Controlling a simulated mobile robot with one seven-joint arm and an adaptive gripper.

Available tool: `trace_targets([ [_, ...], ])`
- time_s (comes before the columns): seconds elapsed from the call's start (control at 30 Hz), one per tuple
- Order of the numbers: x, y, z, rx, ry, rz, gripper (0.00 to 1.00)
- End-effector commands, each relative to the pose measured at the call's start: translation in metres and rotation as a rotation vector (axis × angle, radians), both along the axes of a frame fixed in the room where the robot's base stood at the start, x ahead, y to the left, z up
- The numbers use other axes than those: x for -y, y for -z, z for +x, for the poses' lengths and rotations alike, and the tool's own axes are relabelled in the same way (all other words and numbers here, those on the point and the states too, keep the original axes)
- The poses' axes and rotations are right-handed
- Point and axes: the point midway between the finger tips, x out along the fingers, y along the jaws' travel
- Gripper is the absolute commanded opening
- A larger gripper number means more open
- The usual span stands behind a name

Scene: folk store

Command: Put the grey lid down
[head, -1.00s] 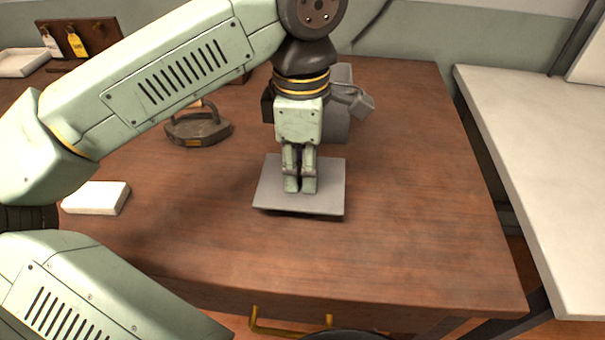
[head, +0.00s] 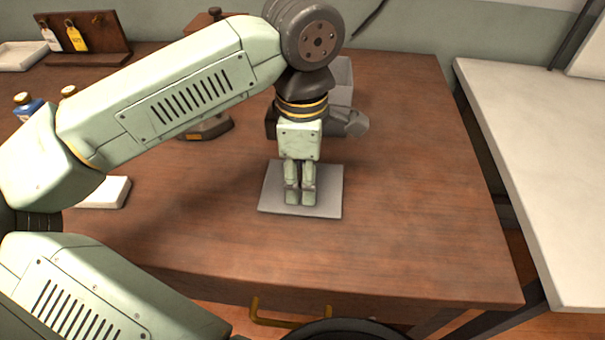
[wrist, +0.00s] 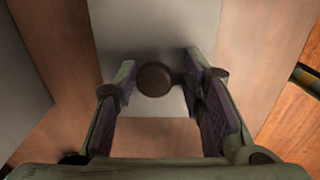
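The grey lid (head: 327,190) is a flat square plate, level on the brown wooden table (head: 420,200) or very close above it; I cannot tell whether it touches everywhere. My gripper (head: 300,198) points straight down over the lid's middle. In the wrist view, the lid (wrist: 160,30) lies below my gripper (wrist: 158,75), with its dark round knob (wrist: 155,79) between the two fingertips. In the head view the fingers hide the knob.
A grey box (head: 343,80) stands behind my gripper, partly hidden. A dark iron-like object (head: 212,130) and a white block (head: 108,193) are left. A tag board (head: 90,38) stands at back left. The table is clear right and front of the lid.

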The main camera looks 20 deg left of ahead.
Motion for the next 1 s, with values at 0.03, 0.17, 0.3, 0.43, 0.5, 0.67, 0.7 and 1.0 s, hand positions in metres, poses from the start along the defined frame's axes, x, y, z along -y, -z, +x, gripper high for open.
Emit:
trace_targets([
  [0.03,0.0,0.0,0.0,0.0,0.0,0.0,0.43],
  [0.17,0.0,0.0,0.0,0.0,0.0,0.0,0.44],
  [0.3,0.0,0.0,0.0,0.0,0.0,0.0,0.44],
  [0.43,0.0,-0.006,0.0,0.0,0.0,0.0,0.44],
  [0.5,-0.001,-0.011,0.001,0.003,-0.001,0.002,0.44],
  [0.67,-0.001,-0.042,0.001,0.004,-0.002,0.001,0.44],
  [0.7,0.0,-0.051,0.001,0.004,0.0,0.001,0.44],
  [1.0,0.0,-0.108,0.001,0.001,0.0,0.0,0.44],
])
